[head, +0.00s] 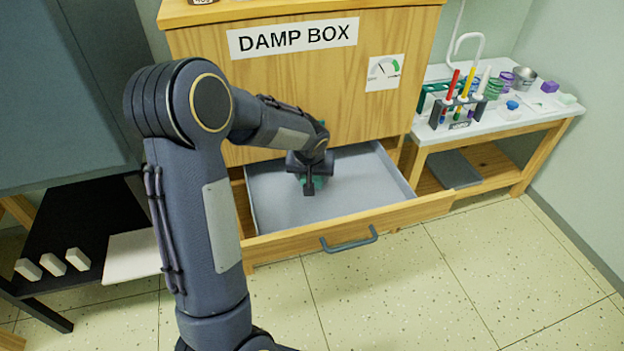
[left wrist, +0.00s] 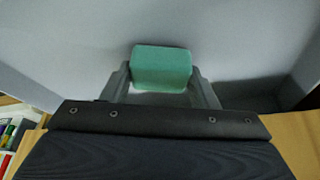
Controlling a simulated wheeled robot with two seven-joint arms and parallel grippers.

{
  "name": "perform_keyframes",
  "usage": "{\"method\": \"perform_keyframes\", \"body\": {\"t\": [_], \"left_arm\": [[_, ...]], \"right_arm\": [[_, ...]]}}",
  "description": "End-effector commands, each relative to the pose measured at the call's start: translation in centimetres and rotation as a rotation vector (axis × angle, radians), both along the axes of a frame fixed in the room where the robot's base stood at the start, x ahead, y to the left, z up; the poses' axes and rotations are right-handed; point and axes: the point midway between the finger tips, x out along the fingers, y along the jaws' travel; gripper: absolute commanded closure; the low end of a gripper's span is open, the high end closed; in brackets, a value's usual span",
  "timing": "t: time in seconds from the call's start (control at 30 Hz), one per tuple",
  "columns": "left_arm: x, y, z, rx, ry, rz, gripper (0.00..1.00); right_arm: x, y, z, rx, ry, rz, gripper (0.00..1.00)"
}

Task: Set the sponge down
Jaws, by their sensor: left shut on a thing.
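The sponge (left wrist: 161,68) is a green block held between the two fingers of my left gripper (left wrist: 163,82) in the left wrist view. In the head view, my left gripper (head: 311,184) is inside the open drawer (head: 372,213) of the damp box (head: 400,75), with a bit of the green sponge (head: 318,182) showing beside it. The drawer has a grey lining. The gripper is shut on the sponge over the drawer floor. I cannot tell whether the sponge touches the floor. My right gripper is not in view.
A white-topped bench (head: 545,110) with a rack of tools (head: 457,112), jars and small blocks stands at the right. A dark shelf (head: 90,225) with white blocks (head: 78,259) is at the left. Inside the drawer, the grey floor right of the gripper is clear.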

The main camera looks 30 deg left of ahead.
Motion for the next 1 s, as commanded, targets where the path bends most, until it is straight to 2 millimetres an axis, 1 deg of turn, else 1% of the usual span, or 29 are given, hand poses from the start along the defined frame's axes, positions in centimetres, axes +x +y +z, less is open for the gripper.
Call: {"method": "perform_keyframes", "body": {"t": [0.03, 0.27, 0.43, 0.47, 0.6, 0.87, 1.0], "left_arm": [[-0.1, 0.0, -0.8, 0.0, 0.002, 0.0, 0.65], [0.0, 0.0, -0.7, 0.0, 0.0, 0.0, 0.65], [0.0, 0.0, -1.2, 0.0, 0.0, 0.0, 0.65], [0.0, 0.0, -1.0, 0.0, 0.0, 0.0, 0.42], [0.0, 0.0, -1.0, 0.0, 0.0, 0.0, 0.25], [0.0, 0.0, -0.9, 0.0, 0.0, 0.0, 0.25], [-0.2, -0.1, 0.0, 0.0, -0.002, 0.0, 0.25]], "right_arm": [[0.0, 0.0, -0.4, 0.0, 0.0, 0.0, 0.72], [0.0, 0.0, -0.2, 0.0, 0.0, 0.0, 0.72], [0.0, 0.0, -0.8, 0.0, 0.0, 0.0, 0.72], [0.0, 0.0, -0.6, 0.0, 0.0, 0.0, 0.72], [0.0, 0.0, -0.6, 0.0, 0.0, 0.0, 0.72], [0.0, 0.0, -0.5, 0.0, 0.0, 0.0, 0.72], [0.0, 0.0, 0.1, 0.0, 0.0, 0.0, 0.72]]}}
